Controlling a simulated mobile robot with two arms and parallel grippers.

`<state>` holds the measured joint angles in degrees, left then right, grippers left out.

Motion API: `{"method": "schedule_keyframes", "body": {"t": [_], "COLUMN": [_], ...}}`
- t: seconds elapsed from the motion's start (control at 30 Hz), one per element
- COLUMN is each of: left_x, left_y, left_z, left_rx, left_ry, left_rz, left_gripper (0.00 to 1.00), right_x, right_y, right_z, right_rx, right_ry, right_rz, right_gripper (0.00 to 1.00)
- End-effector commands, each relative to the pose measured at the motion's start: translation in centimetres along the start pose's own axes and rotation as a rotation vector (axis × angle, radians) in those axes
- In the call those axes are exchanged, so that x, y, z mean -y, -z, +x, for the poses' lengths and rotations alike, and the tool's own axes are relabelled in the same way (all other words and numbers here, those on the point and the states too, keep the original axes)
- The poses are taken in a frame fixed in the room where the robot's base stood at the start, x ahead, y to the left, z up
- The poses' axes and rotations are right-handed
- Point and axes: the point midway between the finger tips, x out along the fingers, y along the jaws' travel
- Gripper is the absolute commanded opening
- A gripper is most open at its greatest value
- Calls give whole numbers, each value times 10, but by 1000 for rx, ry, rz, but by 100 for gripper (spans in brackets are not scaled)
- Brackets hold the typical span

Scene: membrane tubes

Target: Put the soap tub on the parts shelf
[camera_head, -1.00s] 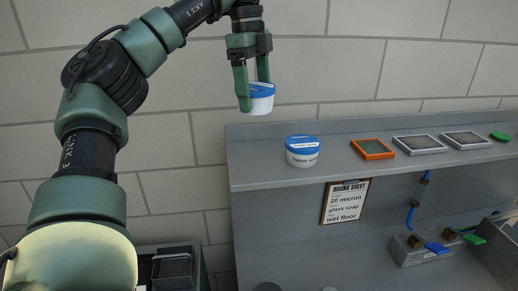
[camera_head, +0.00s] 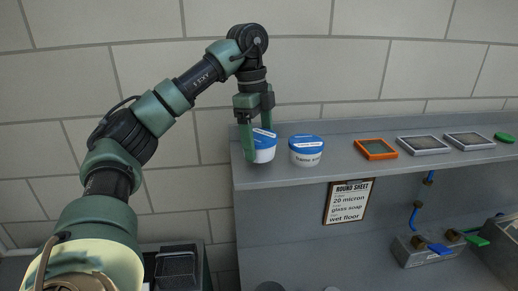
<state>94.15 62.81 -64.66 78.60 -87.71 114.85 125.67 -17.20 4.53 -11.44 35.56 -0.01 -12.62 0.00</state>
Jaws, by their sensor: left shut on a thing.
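My left gripper (camera_head: 259,140) points down at the left end of the grey parts shelf (camera_head: 340,170). It is shut on a white tub with a blue lid (camera_head: 265,148), whose label I cannot read. The held tub is at shelf height; I cannot tell whether its base touches the shelf. A second white tub with a blue lid (camera_head: 306,152) stands upright on the shelf just to the right of it. My right gripper is not in view.
An orange-framed screen (camera_head: 376,149), two grey-framed screens (camera_head: 422,145) (camera_head: 469,141) and a green round item (camera_head: 504,137) lie further right on the shelf. A clipboard sheet (camera_head: 349,201) hangs below. Valves with blue and green handles (camera_head: 438,248) sit lower right.

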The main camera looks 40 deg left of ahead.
Motion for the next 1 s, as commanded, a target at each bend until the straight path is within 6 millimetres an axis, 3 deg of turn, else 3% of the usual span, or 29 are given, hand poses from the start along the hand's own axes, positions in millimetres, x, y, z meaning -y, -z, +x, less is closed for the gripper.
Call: {"method": "schedule_keyframes", "body": {"t": [0.2, 0.57, 0.6, 0.67, 1.0], "left_x": [0, 0, 0, 0, 0], "left_y": [-3, -3, -3, -3, -3], "left_z": [21, 24, 25, 25, 20], "left_rx": [0, 0, 1, 1, 0], "left_ry": [-1, 0, -1, 0, 1], "left_rz": [0, 0, 0, 0, 0], "left_gripper": [24, 24, 83, 100, 100], "right_x": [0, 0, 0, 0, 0], "right_y": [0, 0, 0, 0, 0], "right_z": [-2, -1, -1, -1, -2], "right_rx": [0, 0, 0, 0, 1], "right_ry": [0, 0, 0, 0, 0], "right_rz": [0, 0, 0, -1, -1], "right_gripper": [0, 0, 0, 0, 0]}}
